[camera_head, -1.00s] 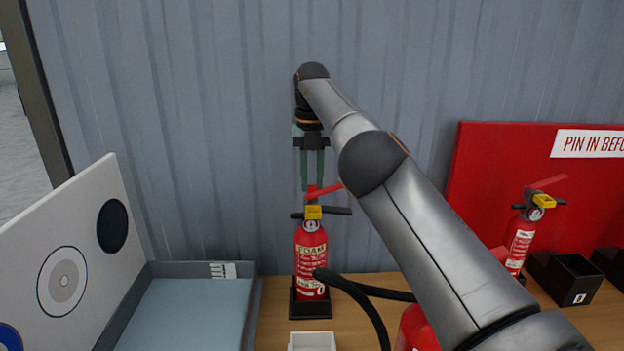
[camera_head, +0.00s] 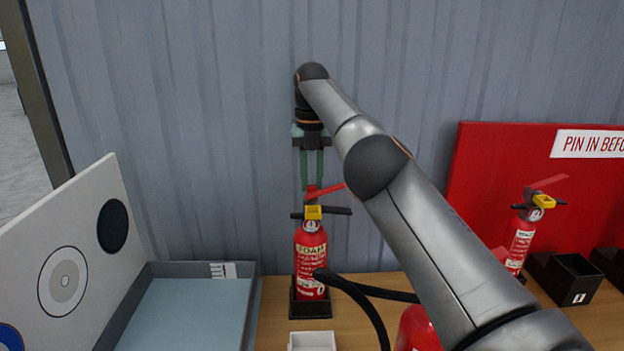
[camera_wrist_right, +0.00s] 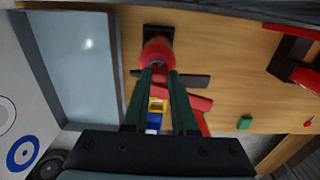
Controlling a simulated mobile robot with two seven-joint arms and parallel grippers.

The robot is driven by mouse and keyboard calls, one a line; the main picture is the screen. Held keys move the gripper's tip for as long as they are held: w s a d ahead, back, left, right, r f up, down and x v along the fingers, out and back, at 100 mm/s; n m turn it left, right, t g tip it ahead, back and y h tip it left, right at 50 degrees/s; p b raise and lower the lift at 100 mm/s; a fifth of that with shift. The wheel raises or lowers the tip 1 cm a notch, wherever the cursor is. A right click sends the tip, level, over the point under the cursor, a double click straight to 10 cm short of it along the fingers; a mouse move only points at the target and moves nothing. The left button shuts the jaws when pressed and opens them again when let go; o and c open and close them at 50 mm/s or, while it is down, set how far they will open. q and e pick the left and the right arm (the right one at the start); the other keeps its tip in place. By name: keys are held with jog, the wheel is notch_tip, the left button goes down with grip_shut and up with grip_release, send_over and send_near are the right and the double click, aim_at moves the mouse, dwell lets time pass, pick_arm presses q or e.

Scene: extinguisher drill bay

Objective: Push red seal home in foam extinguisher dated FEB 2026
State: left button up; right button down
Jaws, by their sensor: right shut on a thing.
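The foam extinguisher (camera_head: 310,262) stands upright in a black socket (camera_head: 310,310). It has a FOAM label, a yellow collar (camera_head: 313,212) and black handles; its date is too small to read. My right gripper (camera_head: 312,183) points straight down above its head, with green fingers shut on a small red piece, apparently the red seal (camera_head: 311,189). Whether the seal is fully seated cannot be told. In the right wrist view the fingers (camera_wrist_right: 160,82) close over the red extinguisher top (camera_wrist_right: 158,52). My left gripper is not in view.
A second extinguisher (camera_head: 519,243) stands at right before a red board (camera_head: 490,150). A blue-grey tray (camera_head: 258,300) lies at left beside a target panel (camera_head: 85,240). A white tray (camera_head: 312,334) sits in front. A green piece (camera_wrist_right: 244,122) lies on the table.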

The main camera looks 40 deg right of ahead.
dwell(1.2)
jog(key=shift+f, duration=0.1)
dwell(0.4)
jog(key=c, duration=0.6)
grip_release()
jog(key=shift+c, duration=0.2)
notch_tip(320, 180, up, 7)
jog(key=p, duration=0.7)
jog(key=shift+r+p, duration=0.3)
jog(key=shift+r, duration=0.05)
jog(key=shift+f, duration=0.15)
